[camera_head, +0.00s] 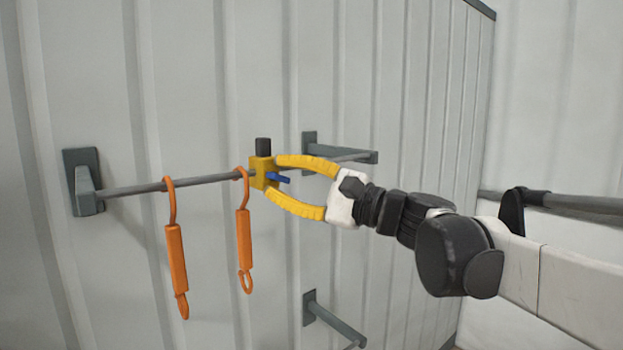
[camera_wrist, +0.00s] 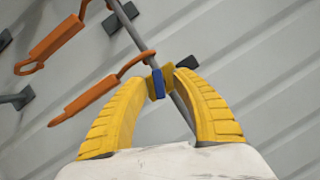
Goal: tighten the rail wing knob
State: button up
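The rail wing knob (camera_head: 279,178) is a small blue wing on the front of a yellow clamp block (camera_head: 258,172), which sits on a grey rail (camera_head: 208,181). Contact with the block cannot be told.
Two orange hooks hang on the rail left of the block: one farther left (camera_head: 176,255) and one close to the block (camera_head: 243,238). Grey brackets hold the rail at left (camera_head: 84,182) and right (camera_head: 340,152). Another bracket (camera_head: 330,320) sticks out lower down. A ribbed pale wall is behind.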

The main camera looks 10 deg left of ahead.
jog(key=shift+d, duration=0.1)
jog(key=v, duration=1.1)
jog(key=shift+d, duration=0.4)
jog(key=shift+s, duration=0.1)
jog(key=s+d+f+n+h+b, duration=0.1)
jog(key=s+d+f+h+b, duration=0.3)
jog(key=f, duration=0.7)
jog(key=s+a+f+n+h+b, duration=0.15)
jog(key=f+b, duration=0.35)
jog(key=f, duration=0.6)
jog(key=s+d+f+n+h+b, duration=0.1)
jog(key=s+d+f+h+b, duration=0.3)
jog(key=f, duration=0.7)
jog(key=s+d+f+n+h+b, duration=0.2)
jog(key=d+f+b, duration=0.5)
jog(key=f, duration=0.7)
jog(key=s+d+f+n+h+b, duration=0.2)
jog(key=s+d+f+h+b, duration=0.3)
jog(key=f, duration=0.9)
jog(key=d+h+b, duration=0.2)
jog(key=d, duration=0.2)
jog(key=shift+d+n, duration=0.2)
jog(key=shift+n, duration=0.15)
